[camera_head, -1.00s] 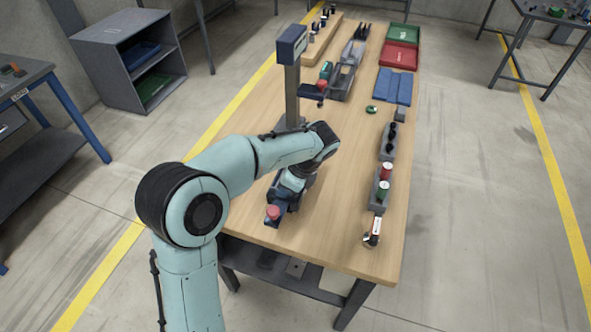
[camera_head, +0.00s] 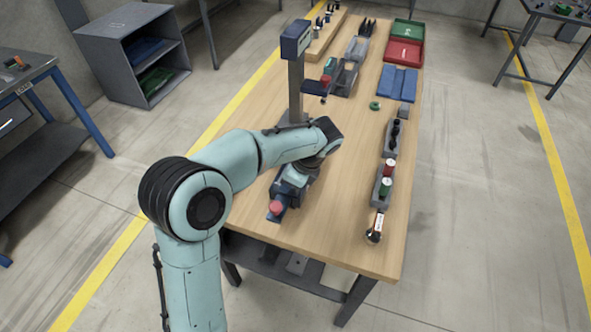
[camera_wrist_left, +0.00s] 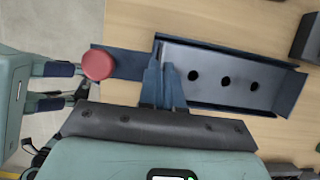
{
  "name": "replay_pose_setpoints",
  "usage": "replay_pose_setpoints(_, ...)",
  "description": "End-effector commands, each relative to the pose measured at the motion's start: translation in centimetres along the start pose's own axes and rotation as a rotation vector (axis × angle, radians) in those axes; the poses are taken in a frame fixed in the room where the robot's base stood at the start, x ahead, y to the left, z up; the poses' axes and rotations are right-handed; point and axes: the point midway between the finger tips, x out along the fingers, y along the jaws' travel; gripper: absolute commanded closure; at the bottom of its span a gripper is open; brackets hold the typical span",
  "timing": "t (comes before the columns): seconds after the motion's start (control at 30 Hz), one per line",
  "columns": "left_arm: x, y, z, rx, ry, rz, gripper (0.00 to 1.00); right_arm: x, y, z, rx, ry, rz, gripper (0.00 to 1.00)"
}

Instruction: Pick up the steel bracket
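The steel bracket (camera_wrist_left: 240,84) is a grey plate with a row of three dark holes. It lies in a dark blue channel-shaped fixture (camera_wrist_left: 284,102) on the table. My left gripper (camera_wrist_left: 162,68) is at the bracket's left end in the wrist view. Its two blue fingers are close together, seemingly on the bracket's upturned end; the contact itself is mostly hidden. In the head view my left arm covers the bracket and much of the fixture (camera_head: 292,190). My right gripper (camera_wrist_left: 80,83) shows at the left of the wrist view, its fingers apart and empty.
A red button (camera_wrist_left: 98,65) sits at the fixture's near end. A post with a display (camera_head: 296,40) stands behind it. Grey holders with red and green cans (camera_head: 388,178) line the right side. Blue (camera_head: 396,84) and red (camera_head: 404,51) trays are farther back.

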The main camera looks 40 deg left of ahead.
Motion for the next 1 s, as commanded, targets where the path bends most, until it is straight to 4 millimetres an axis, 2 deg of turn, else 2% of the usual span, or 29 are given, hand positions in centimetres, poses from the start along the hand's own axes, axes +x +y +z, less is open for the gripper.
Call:
replay_pose_setpoints(0.23, -0.8, -0.1, 0.3, -0.001, 0.001, -0.004, 1.0, -0.2, -0.1, -0.1, 0.0, 0.001, -0.001, 0.44)
replay_pose_setpoints(0.43, -3.2, -0.1, 1.3, -0.002, 0.002, -0.006, 1.0, -0.8, -0.4, -0.4, -0.002, 0.006, -0.002, 0.44)
replay_pose_setpoints(0.57, -5.8, -0.2, 2.3, -0.002, 0.003, -0.008, 1.0, -1.4, -0.8, -0.8, -0.004, 0.011, -0.004, 0.44)
replay_pose_setpoints(0.8, -11.8, -0.3, 4.8, -0.005, 0.004, -0.01, 1.0, -3.3, -1.9, -2.0, -0.01, 0.028, -0.01, 0.44)
replay_pose_setpoints(1.0, -16.0, -0.2, 6.5, -0.004, 0.003, -0.009, 1.0, -4.7, -2.8, -3.1, -0.015, 0.043, -0.015, 0.44)
